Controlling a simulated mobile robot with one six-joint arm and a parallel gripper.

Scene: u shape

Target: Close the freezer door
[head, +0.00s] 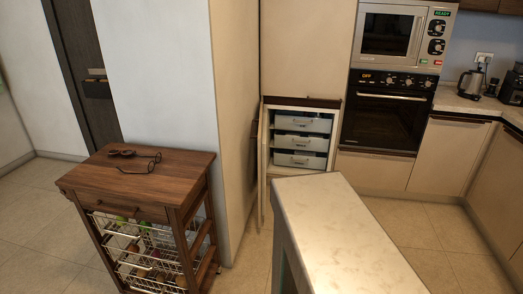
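The freezer (299,106) is built into the tall cream cabinet, low down and left of the oven. Its inside shows, with several stacked pale drawers (303,124). The freezer door (264,165) stands open, swung out on the left side of the opening and seen nearly edge-on. A dark handle (255,130) shows on the door's left side, close to the side wall. The lower part of the freezer is hidden behind the counter. My gripper is not in view.
A pale-topped counter (335,225) stands in front of the freezer at right. A wooden trolley (140,180) with wire baskets, glasses on top, stands at left by the white wall. A narrow strip of floor (250,255) is free between them. The oven (385,120) is right of the freezer.

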